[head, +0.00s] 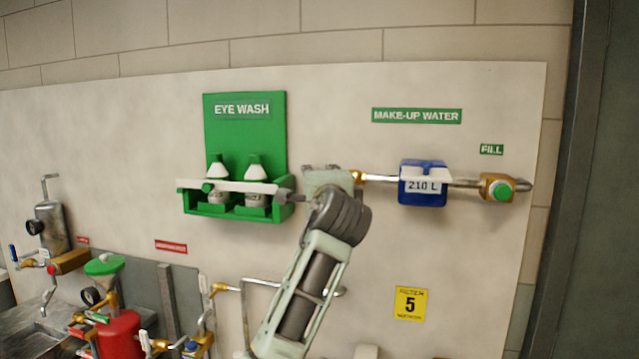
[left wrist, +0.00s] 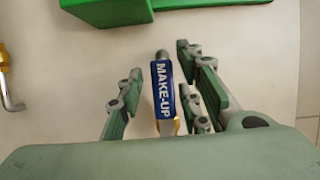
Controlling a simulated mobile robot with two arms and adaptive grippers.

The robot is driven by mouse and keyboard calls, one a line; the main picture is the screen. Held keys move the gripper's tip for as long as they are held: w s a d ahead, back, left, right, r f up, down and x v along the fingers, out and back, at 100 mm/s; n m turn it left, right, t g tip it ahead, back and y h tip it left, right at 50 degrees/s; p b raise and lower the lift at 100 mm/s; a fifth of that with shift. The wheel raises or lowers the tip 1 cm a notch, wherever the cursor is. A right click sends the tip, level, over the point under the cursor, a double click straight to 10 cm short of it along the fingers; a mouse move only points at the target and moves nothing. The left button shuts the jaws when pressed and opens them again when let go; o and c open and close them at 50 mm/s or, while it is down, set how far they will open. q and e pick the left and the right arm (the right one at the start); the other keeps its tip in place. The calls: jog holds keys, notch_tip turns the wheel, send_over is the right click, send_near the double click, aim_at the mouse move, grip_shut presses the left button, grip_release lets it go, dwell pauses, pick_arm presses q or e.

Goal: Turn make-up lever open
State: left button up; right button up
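The make-up lever (left wrist: 163,90) has a blue sleeve lettered MAKE-UP and a grey tip, in the left wrist view. My left gripper (left wrist: 160,92) is open, with one finger to the left of the lever and the others to its right. Gaps show on both sides, so the fingers look apart from it. In the head view my left gripper (head: 300,191) is in front of the left end of the make-up water pipe. There it hides the lever; a brass fitting (head: 358,177) shows just to its right. My right gripper is not in view.
The green eye wash station (head: 245,135) with two bottles is close to the left of my gripper. A blue meter (head: 423,190) reading 210 L and a brass fill valve (head: 497,187) are to the right. A red vessel (head: 120,335) and piping stand lower left.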

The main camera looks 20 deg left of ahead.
pick_arm(q)
jog(key=shift+s, duration=0.1)
jog(key=v, duration=1.1)
jog(key=shift+s+d, duration=0.25)
jog(key=shift+s, duration=0.1)
